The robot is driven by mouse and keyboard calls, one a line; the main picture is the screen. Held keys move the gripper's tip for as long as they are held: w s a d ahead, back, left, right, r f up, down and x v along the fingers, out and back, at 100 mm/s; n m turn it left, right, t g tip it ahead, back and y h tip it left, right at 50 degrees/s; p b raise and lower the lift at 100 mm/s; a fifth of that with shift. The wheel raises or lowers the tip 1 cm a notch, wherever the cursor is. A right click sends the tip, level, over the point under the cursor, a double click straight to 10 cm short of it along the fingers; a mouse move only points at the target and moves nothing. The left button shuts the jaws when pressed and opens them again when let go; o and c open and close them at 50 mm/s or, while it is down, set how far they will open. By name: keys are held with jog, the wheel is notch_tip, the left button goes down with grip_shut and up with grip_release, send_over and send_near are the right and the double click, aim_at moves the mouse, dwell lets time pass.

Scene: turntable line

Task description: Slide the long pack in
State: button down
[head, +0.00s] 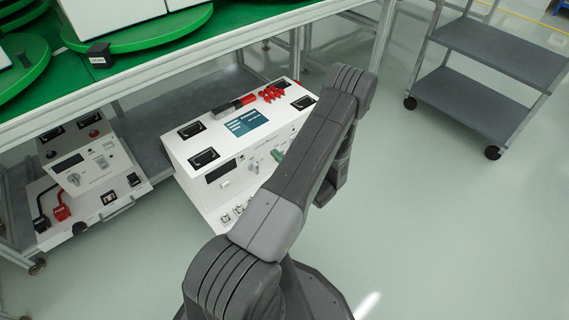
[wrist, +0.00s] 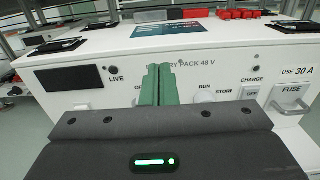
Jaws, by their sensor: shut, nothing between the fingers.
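The long pack (head: 222,148) is a white box labelled "…RY PACK 48 V" with black recessed handles on top. It sticks out at an angle from the lower shelf under the bench. My gripper (wrist: 162,84) has green fingers, shut and empty, in front of the panel's middle. In the head view my gripper (head: 278,155) is partly hidden by my arm. I cannot tell whether the fingertips touch the panel.
A smaller white unit (head: 95,165) with red and black plugs stands to the left. The green-topped bench (head: 235,18) is above, with a metal leg (head: 384,35) behind my arm. A grey cart (head: 465,105) stands at right. The floor (head: 450,220) between is clear.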

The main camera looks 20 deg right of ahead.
aim_at(260, 139)
jog(key=b+x, duration=0.1)
jog(key=x, duration=0.6)
jog(key=shift+w, duration=0.1)
jog(key=shift+w+a+b, duration=0.1)
jog(key=shift+b, duration=0.2)
